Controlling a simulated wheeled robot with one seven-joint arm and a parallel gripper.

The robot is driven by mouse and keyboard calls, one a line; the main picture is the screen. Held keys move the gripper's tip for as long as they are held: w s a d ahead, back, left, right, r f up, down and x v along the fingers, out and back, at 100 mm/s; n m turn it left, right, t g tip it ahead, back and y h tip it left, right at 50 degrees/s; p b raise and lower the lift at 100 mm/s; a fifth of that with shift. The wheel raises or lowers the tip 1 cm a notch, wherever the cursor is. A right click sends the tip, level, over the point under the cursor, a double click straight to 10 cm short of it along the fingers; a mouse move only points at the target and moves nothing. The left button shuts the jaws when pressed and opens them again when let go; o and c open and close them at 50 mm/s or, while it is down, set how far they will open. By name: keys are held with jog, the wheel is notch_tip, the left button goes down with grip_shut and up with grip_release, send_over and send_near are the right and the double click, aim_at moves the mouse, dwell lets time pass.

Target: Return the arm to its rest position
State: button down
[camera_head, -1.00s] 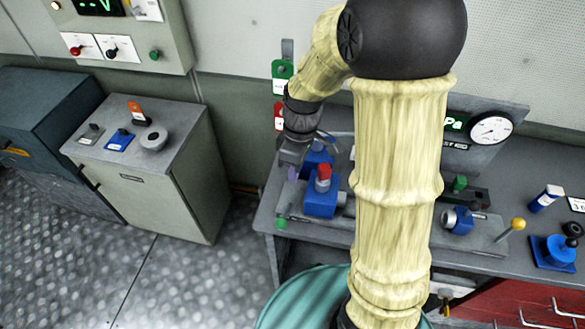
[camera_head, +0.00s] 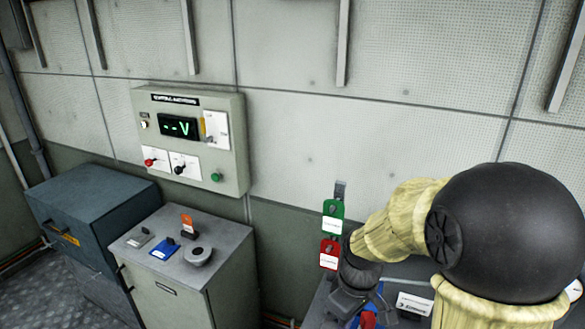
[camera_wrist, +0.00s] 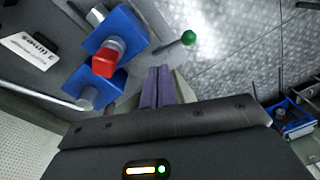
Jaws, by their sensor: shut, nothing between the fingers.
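My arm (camera_head: 500,235) stands at the lower right of the head view, bent at a large black joint, with a pale ribbed cover. Its forearm points left and down over the bench. In the wrist view my gripper (camera_wrist: 158,72) shows two purple fingers pressed together with nothing between them. They are just beside a blue valve block (camera_wrist: 116,27) with a red knob (camera_wrist: 108,58); I cannot tell if they touch it. In the head view the fingers are hidden at the bottom edge, near the partly seen red knob (camera_head: 368,319).
A grey cabinet (camera_head: 185,255) with small controls and a dark blue cabinet (camera_head: 85,215) stand at left. A control panel (camera_head: 190,140) hangs on the wall. Green (camera_head: 333,215) and red (camera_head: 330,253) tags hang behind my wrist. A green ball knob (camera_wrist: 189,38) lies right of the fingers.

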jog(key=s+d+m+t, duration=0.2)
jog(key=s+m, duration=0.3)
jog(key=m, duration=0.3)
jog(key=shift+d+t+h, duration=0.4)
jog(key=shift+d, duration=0.4)
jog(key=shift+r, duration=0.1)
